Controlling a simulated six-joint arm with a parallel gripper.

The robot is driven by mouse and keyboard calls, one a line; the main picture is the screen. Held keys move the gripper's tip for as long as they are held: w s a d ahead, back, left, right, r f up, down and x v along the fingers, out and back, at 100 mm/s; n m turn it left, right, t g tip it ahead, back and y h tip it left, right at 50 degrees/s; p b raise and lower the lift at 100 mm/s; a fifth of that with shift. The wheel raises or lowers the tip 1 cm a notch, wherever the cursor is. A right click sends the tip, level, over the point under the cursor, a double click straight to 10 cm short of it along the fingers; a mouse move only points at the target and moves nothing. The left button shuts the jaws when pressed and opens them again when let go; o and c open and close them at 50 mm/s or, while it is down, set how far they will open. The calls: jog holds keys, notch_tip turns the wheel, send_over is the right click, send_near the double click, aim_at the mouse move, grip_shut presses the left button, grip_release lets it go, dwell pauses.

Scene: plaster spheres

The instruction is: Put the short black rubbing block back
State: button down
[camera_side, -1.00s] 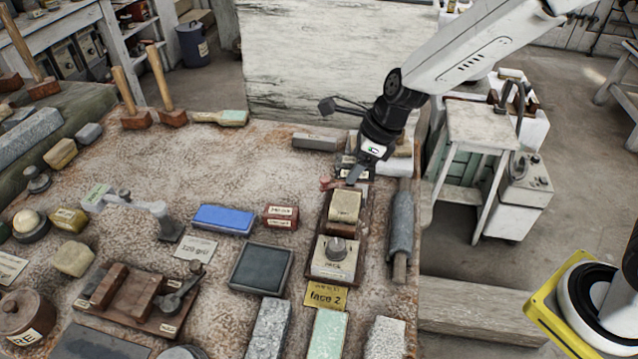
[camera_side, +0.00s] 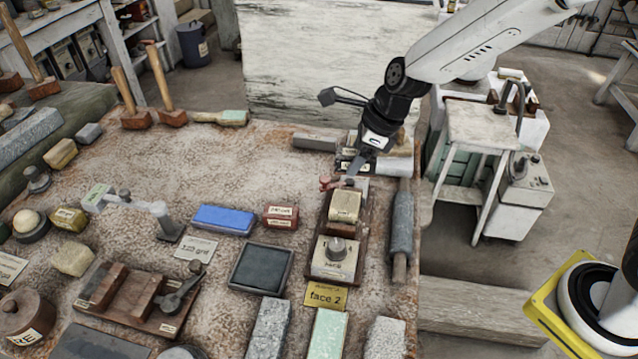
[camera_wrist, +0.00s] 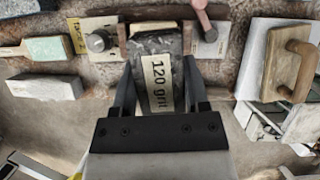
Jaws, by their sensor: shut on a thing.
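The black rubbing block (camera_wrist: 152,48) has a mottled dark top and a cream label reading "120 grit". My gripper (camera_wrist: 158,88) is shut on it, with one finger on each side, in the wrist view. Brown wooden uprights (camera_wrist: 122,40) stand close on both sides of the block's far end; I cannot tell whether it rests between them or hangs above. In the side view my gripper (camera_side: 353,177) points down at the far right part of the bench, behind the wooden stand (camera_side: 362,240). The block is small and hard to make out there.
A cream block (camera_side: 345,206) and a knobbed plate (camera_side: 334,258) sit on the stand. A reddish lever (camera_side: 328,184) is just left of my gripper. A grey roller (camera_side: 401,220) lies to the right, near the bench edge.

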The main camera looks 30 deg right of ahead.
jog(key=shift+m, duration=0.5)
jog(key=w+a+f, duration=0.2)
jog(key=a+f, duration=0.1)
jog(key=shift+w+a+f, duration=0.2)
jog(key=shift+a, duration=0.05)
jog(key=w+a+f, duration=0.1)
jog(key=w+f, duration=0.1)
jog(key=w, duration=0.2)
jog(key=w+a+f, duration=0.1)
jog(key=w+f, duration=0.2)
jog(key=w, duration=0.1)
jog(key=w+a+f, duration=0.1)
jog(key=w+f, duration=0.2)
jog(key=w, duration=0.1)
jog(key=shift+a+f, duration=0.15)
jog(key=shift+a, duration=0.05)
jog(key=shift+w+a+f, duration=0.15)
jog(key=shift+w+f, duration=0.3)
jog(key=shift+f, duration=0.05)
